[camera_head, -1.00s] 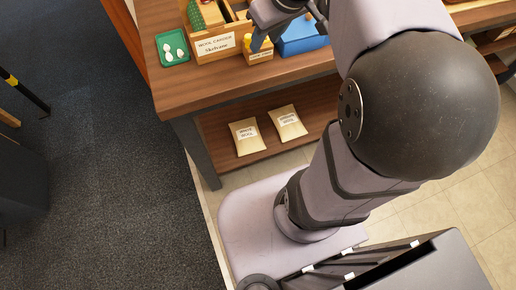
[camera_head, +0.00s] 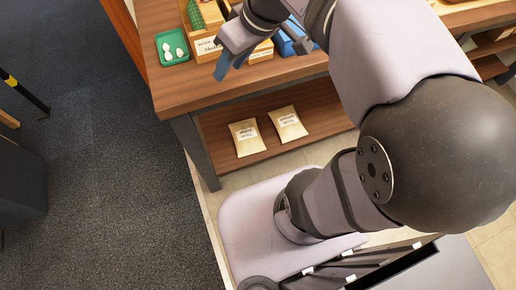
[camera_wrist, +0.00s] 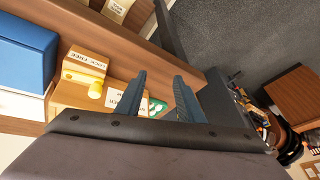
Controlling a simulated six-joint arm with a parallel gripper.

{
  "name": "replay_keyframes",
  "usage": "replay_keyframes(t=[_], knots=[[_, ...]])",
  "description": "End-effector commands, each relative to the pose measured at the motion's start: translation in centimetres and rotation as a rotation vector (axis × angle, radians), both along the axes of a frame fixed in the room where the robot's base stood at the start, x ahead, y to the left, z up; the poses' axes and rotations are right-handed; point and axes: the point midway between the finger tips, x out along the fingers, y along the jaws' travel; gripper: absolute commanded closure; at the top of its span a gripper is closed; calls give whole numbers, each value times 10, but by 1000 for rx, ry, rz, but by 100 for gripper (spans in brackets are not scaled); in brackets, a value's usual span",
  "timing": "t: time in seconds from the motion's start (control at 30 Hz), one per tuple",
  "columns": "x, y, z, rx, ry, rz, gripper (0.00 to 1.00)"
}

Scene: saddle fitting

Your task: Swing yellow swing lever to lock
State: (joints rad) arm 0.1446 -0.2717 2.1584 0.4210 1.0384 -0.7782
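The yellow swing lever shows in the wrist view as a small yellow piece with a round end (camera_wrist: 96,90). It sits at a wooden block with a white label (camera_wrist: 87,61), whose words look like "LOCK" and "FREE". In the head view part of this block (camera_head: 263,51) shows, and the lever is hidden behind my gripper. My gripper (camera_head: 230,66) is near the bench's front edge, left of the block. In the wrist view my gripper (camera_wrist: 160,92) has its two dark blue fingers apart with nothing held, away from the lever. The lever's exact angle is hard to tell.
A green tray with white pieces (camera_head: 172,48) lies at the bench's left end. A labelled wooden carrier (camera_head: 206,45) stands beside it. A blue box (camera_wrist: 25,50) is beside the block. Two labelled packets (camera_head: 288,123) lie on the lower shelf. The bench's front left edge is bare.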

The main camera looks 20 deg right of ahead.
Motion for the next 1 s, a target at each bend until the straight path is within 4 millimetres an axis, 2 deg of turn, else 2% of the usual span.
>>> replay_keyframes(t=[0.2, 0.47, 1.0], knots=[[-15, 30, -24, 43, 25, 61, 66], [-34, 52, -60, 67, 71, 84, 66], [-56, 25, -153, -25, 208, -87, 66]])
